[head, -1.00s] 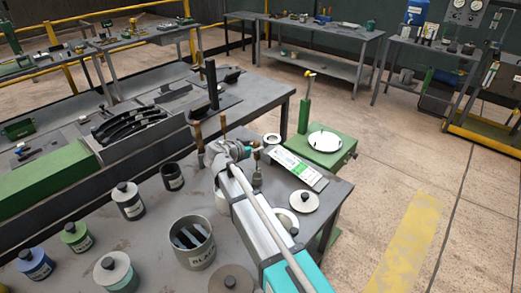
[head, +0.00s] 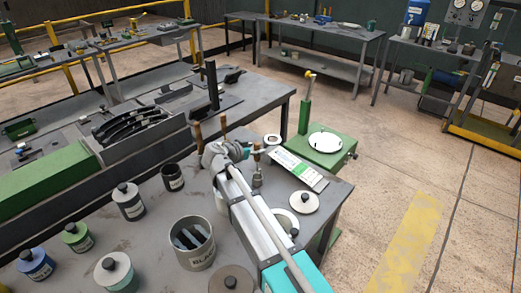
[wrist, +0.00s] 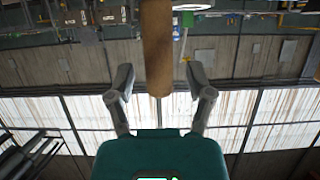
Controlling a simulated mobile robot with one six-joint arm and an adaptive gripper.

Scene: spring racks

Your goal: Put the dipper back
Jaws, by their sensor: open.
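A brown wooden handle (wrist: 157,45), apparently the dipper's, stands between the fingers of my gripper (wrist: 160,82) in the wrist view. The fingers are spread on both sides, with a gap to the handle. In the head view this looks like the upright wooden handle (head: 257,153) with a grey metal part (head: 257,178) below it, beside my wrist. Its lower end is too small to tell. Two more wooden handles stand to the left, one (head: 198,134) and another (head: 224,126); their lower ends are hidden.
An open grey tin marked BLACK (head: 193,243) stands near the front. Lidded tins with blue (head: 36,264), green (head: 77,237) and grey (head: 129,203) bodies stand left. A small dark open pot (head: 173,177) and a labelled card (head: 298,169) are close by. A round lid (head: 304,202) lies right.

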